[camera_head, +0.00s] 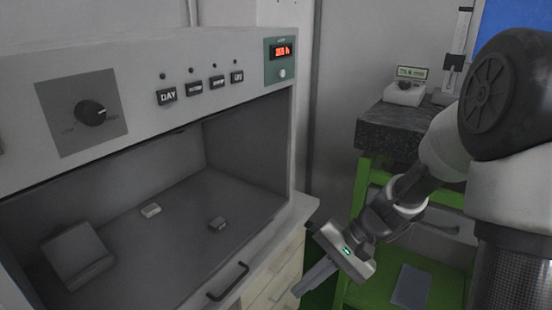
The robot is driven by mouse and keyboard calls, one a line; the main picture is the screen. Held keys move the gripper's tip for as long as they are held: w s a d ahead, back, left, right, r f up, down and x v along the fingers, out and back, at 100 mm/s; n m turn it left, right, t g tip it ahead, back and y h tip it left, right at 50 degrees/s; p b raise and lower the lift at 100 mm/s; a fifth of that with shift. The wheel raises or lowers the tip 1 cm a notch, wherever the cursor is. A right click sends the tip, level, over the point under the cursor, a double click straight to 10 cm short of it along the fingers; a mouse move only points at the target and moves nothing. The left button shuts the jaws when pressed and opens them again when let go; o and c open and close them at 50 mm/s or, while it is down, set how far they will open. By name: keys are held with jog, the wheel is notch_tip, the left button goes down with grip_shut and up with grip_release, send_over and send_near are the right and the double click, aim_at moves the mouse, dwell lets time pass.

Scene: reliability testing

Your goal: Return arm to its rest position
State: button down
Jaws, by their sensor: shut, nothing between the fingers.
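My gripper (306,288) hangs at the lower middle right, at the end of my arm, which comes in from the right edge. It points down and to the left, outside the cabinet and to the right of its front edge. Its fingers are together with nothing held between them. The fingertips are apart from the cabinet handle in the picture.
A grey cabinet (150,90) with an open chamber fills the left. A handle (228,281) juts out in front. A green stand (362,195) with a dark top (385,128) carries a small device (404,93).

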jog(key=s+d+r+n+t+h+p, duration=0.1)
jog(key=s+d+r+n+t+h, duration=0.25)
jog(key=s+r, duration=0.4)
jog(key=s+d+r+n+t+h, duration=0.3)
jog(key=s+d+r+t+h, duration=0.15)
jog(key=r, duration=0.65)
notch_tip(320, 180, up, 19)
jog(key=g+p, duration=0.1)
jog(key=p, duration=1.8)
jog(key=shift+w+r, duration=0.2)
jog(key=shift+w, duration=0.05)
